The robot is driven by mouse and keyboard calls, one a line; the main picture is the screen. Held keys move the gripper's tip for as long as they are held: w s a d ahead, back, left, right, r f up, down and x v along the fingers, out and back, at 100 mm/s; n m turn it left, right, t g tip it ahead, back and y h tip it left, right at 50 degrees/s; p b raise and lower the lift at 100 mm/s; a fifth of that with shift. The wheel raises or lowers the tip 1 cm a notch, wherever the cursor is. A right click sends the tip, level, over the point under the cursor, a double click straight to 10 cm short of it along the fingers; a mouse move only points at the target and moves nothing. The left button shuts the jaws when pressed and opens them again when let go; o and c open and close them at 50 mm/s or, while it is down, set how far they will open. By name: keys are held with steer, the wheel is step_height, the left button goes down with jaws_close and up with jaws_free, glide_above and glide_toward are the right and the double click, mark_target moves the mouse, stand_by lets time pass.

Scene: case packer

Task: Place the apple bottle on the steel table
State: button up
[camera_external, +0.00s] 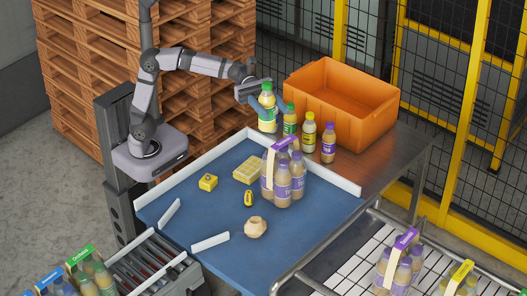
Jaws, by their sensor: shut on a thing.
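My gripper (256,103) is shut on a green-capped bottle with a green label (267,121), which looks like the apple bottle. The bottle is upright, behind the white rail at the left end of the steel table (400,150). I cannot tell whether its base touches the table or hangs just above it. Another green-capped bottle (290,121) stands just to its right, close beside it. A yellow-capped bottle (309,131) and a purple-capped bottle (328,143) stand further right in a row on the steel table.
An orange crate (368,127) stands behind the bottle row. A white rail (335,183) borders the blue surface (210,210), which holds a purple-handled bottle pack (283,180), yellow pieces (246,171) and a beige lump (255,227). More packs (399,266) stand at lower right.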

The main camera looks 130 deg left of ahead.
steer(key=s+a+f+n+t+y+b, duration=0.1)
steer(key=s+a+n+y+b, duration=0.25)
steer(key=s+a, duration=0.85)
steer(key=s+a+f+n+y+b, duration=0.15)
steer(key=s+a+y, duration=0.35)
steer(key=s+a, duration=0.65)
step_height(320, 180, down, 31)
steer(key=w+a+p, duration=0.1)
steer(key=w+a, duration=0.1)
steer(key=shift+w+a, duration=0.2)
steer(key=shift+w, duration=0.15)
steer(key=shift+f, duration=0.2)
steer(key=o, duration=1.3)
steer(key=shift+c, duration=0.2)
